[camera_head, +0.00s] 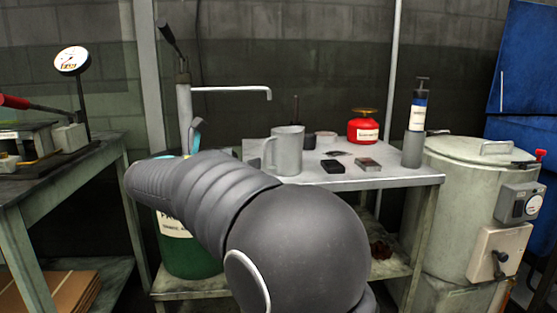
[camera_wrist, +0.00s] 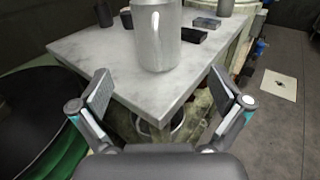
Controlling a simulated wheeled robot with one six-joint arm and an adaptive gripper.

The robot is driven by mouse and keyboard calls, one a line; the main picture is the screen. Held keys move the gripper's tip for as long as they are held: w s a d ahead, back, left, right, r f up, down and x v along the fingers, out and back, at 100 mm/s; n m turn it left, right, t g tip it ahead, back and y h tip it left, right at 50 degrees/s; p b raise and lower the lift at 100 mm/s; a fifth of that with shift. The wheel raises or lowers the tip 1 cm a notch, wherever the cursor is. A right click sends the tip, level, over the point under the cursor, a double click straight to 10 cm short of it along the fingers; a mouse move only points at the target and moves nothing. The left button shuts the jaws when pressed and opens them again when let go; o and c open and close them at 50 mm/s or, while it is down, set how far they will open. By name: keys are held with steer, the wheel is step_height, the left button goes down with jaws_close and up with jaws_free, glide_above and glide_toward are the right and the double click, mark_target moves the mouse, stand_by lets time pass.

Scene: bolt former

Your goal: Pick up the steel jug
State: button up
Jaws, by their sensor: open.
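The steel jug (camera_head: 288,152) is a grey metal jug with a handle on its left side in the head view. It stands upright near the left front part of the grey table (camera_head: 405,179). In the wrist view the jug (camera_wrist: 157,40) stands near the table's close corner, its top cut off by the picture edge. My gripper (camera_wrist: 158,92) is open and empty, its two fingers spread to either side below the jug in the picture. The jug is beyond the fingertips, not between the pads.
Small dark boxes (camera_head: 332,166) lie right of the jug. A red can (camera_head: 363,127) and a grey bottle (camera_head: 414,140) stand farther right. A green drum (camera_head: 190,258) with a hand pump (camera_head: 184,110) stands left of the table. A large lidded vessel (camera_head: 470,215) stands at right.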

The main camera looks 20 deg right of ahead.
mark_target(276, 146)
steer(key=x, duration=0.9)
steer(key=r+x, duration=0.1)
steer(key=x, duration=0.3)
steer(key=shift+w+d, duration=0.2)
steer(key=shift+w, duration=0.1)
jaws_close()
